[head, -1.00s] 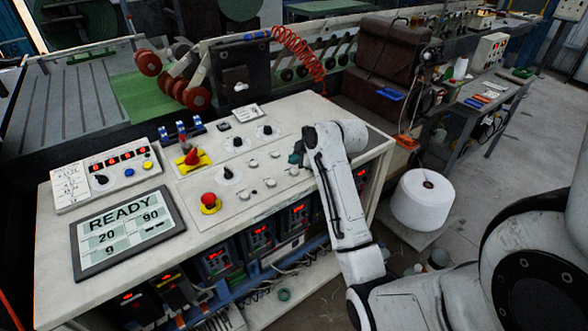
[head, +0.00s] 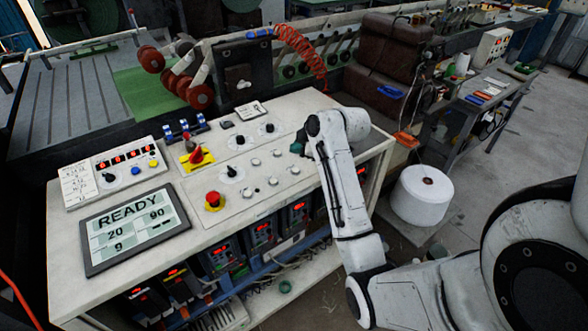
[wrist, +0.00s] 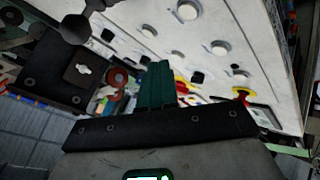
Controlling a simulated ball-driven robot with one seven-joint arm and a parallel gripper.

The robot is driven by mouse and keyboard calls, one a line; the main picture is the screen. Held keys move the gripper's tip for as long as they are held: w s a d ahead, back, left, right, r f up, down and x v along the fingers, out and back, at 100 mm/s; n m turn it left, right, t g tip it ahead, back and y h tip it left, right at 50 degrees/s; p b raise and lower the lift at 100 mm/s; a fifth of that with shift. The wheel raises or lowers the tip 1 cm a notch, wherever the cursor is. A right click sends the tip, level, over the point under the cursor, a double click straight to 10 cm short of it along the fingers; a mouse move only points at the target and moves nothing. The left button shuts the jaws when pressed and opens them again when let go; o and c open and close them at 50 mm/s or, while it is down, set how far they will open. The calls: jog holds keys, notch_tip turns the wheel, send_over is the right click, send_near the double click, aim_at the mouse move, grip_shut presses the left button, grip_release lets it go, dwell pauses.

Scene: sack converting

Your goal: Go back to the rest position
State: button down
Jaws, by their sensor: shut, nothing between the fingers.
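My gripper (head: 297,148) hovers over the right part of the white control console (head: 318,104), its short green fingers seen partly behind my wrist. In the wrist view my gripper (wrist: 155,82) shows its green fingers together, with nothing between them. The panel's round white buttons and dark knobs (wrist: 187,10) lie beyond the fingers there. I cannot tell the exact height of the fingertips above the panel.
The console carries a red emergency button (head: 213,200), a red lever on a yellow plate (head: 197,156) and a display reading READY (head: 135,225). A white spool (head: 421,194) stands on the floor at right. Grey floor (head: 470,250) is open beyond it.

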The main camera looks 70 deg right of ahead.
dwell(0.3)
jog(key=shift+m+y, duration=0.3)
jog(key=shift+y, duration=0.3)
jog(key=a+f, duration=0.1)
jog(key=a, duration=0.1)
jog(key=w+a+f, duration=0.1)
jog(key=a, duration=0.2)
jog(key=w+a, duration=0.1)
jog(key=a, duration=0.2)
jog(key=shift+w+a+f, duration=0.1)
jog(key=shift+w+f, duration=0.1)
jog(key=shift+f, duration=0.2)
jog(key=s+a+f+m+g+y, duration=0.1)
jog(key=s+a+f, duration=0.15)
jog(key=a, duration=0.65)
jog(key=s+a+f+m+g, duration=0.1)
jog(key=s+a+m, duration=0.15)
jog(key=a, duration=0.75)
jog(key=s+a+f+m+g+y, duration=0.15)
jog(key=s+a, duration=0.25)
jog(key=a, duration=0.5)
jog(key=s+d+f+g+b, duration=0.1)
jog(key=s+f+g+b, duration=0.3)
jog(key=s+f, duration=0.6)
jog(key=shift+d+f+h, duration=0.15)
jog(key=shift+f+h, duration=0.2)
